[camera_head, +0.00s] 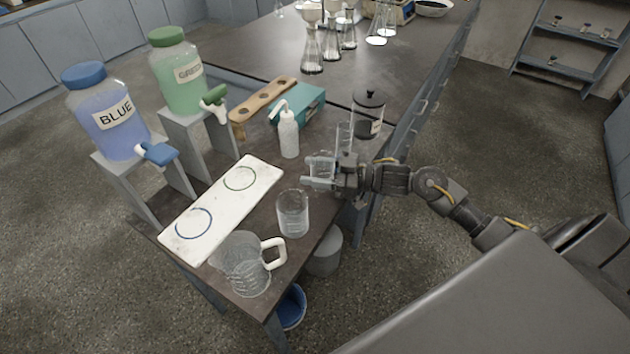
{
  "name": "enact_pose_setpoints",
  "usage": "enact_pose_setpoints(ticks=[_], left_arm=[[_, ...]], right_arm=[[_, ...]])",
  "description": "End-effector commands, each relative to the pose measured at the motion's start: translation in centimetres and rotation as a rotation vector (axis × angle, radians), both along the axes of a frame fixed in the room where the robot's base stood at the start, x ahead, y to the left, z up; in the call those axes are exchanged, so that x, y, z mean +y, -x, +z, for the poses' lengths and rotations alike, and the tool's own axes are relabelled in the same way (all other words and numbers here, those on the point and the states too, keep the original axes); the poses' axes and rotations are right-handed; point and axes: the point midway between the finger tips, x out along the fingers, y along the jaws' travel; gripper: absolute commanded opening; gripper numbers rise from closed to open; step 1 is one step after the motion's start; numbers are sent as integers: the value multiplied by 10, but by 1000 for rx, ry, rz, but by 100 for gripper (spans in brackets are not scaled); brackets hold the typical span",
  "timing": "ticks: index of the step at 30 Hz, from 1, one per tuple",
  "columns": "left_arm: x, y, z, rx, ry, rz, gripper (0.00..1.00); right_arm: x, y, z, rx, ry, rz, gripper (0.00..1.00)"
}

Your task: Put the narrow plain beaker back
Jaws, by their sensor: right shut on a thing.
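My right gripper (311,172) reaches in from the right over the table's right part, its fingers pointing left. It is shut on a clear, narrow glass beaker (322,162), which looks upright; the fingers and gripper body partly cover it. I cannot tell whether its base touches the table. A wider clear beaker (293,213) stands just in front of the gripper, nearer the table's edge. A tall, thin clear glass (344,134) stands just behind the gripper. My left gripper is not in view.
A white board (212,222) with a blue and a green ring lies at left, below the blue (108,112) and green (180,72) jugs. A handled glass pitcher (248,268) stands in front. A white bottle (288,135) and a lidded jar (368,112) stand behind.

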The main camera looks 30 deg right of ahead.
Motion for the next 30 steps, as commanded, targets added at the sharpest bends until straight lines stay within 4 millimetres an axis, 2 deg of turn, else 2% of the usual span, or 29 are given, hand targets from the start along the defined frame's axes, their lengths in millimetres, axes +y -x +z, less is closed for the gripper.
enact_pose_setpoints(ticks=[9,19,20,24,30], left_arm=[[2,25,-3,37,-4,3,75],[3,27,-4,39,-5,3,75],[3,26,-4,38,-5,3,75],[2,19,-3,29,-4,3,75],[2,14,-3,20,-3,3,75]], right_arm=[[0,0,-36,2,-1,0,24],[0,0,-40,1,-1,0,24],[0,0,-40,1,0,0,50],[0,0,-39,1,0,0,68],[0,0,-39,1,1,0,71]])
